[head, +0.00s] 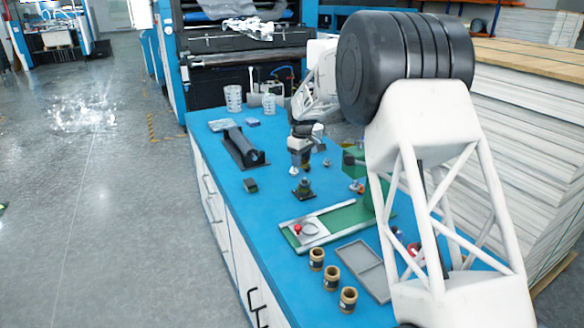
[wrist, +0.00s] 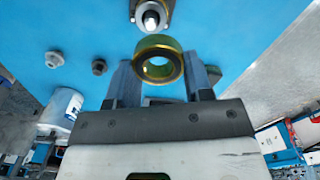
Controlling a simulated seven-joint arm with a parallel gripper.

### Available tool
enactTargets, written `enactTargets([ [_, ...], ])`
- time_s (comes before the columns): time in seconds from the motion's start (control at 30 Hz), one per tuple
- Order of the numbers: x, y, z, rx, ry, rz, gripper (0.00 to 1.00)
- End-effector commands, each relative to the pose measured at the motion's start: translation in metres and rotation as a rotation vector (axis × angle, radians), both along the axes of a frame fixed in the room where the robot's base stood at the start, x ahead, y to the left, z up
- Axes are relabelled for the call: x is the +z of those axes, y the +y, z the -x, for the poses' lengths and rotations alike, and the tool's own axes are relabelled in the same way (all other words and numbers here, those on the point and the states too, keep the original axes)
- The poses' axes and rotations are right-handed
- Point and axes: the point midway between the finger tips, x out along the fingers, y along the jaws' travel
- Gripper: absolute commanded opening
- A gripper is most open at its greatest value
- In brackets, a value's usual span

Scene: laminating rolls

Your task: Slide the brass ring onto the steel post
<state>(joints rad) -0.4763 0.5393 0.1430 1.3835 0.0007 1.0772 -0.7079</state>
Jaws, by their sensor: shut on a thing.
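The brass ring (wrist: 158,47) is between the two fingertips of my gripper (wrist: 161,75) in the wrist view, its opening facing the camera. My gripper is shut on it. The steel post (wrist: 150,20) shows as a bright rounded tip on a dark square base, just beyond the ring at the top of the wrist view. The ring looks apart from the post and not around it. In the head view my gripper (head: 300,160) hangs over the blue bench above the dark post base (head: 303,190). The ring is too small to make out clearly there.
On the blue bench (head: 225,190) a dark cradle (head: 242,148) and a small dark block (head: 250,185) stand left of the post. A green trimmer (head: 335,222), several brown tubes (head: 330,278) and a grey tray (head: 365,267) lie nearer.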

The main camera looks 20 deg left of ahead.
Motion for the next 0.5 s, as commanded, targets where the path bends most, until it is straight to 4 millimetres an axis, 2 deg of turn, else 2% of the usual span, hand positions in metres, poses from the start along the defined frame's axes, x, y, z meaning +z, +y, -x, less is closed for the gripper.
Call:
enactTargets([
  [0.13, 0.0028, -0.0046, -0.0083, -0.001, -0.001, -0.001, 0.20],
  [0.5, 0.0029, -0.0049, -0.0090, 0.000, -0.001, -0.001, 0.20],
])
